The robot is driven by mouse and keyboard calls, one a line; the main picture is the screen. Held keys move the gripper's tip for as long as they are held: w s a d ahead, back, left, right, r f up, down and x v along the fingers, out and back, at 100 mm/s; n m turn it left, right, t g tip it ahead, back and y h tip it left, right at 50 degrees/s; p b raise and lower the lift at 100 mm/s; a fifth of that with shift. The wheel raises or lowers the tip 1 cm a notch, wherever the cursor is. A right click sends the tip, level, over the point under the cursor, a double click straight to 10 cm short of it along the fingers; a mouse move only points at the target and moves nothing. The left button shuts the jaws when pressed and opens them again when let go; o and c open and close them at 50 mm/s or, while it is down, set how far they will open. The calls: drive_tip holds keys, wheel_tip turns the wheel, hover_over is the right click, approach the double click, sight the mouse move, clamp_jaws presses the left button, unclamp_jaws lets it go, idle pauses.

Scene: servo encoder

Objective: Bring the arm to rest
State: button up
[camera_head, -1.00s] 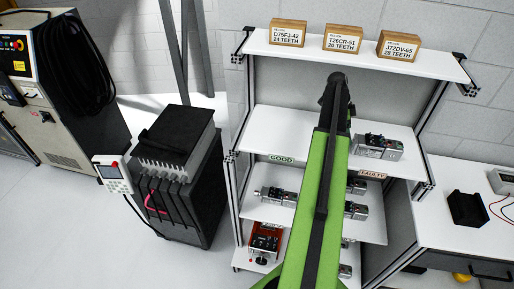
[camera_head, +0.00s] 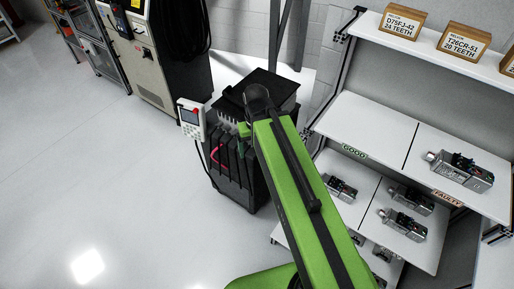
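My green and black arm (camera_head: 295,195) rises from the bottom of the head view and leans up and left. Its dark upper joint (camera_head: 262,97) shows in front of the black cabinet. A small green part (camera_head: 243,129) shows just below and left of that joint. My gripper is not visible, so I cannot see whether it holds anything.
A white shelf unit (camera_head: 375,120) with GOOD (camera_head: 354,151) and FAULTY (camera_head: 448,199) labels holds several servo units. Boxes (camera_head: 403,23) stand on top. A black cabinet (camera_head: 240,175) with a handheld controller (camera_head: 191,116) stands behind my arm. Open floor (camera_head: 100,170) lies left.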

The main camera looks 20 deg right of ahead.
drive_tip(key=shift+w+f, duration=0.1)
wheel_tip(320, 180, down, 16)
drive_tip(key=b, duration=1.6)
drive_tip(key=shift+d, duration=0.15)
drive_tip(key=shift+f, duration=0.1)
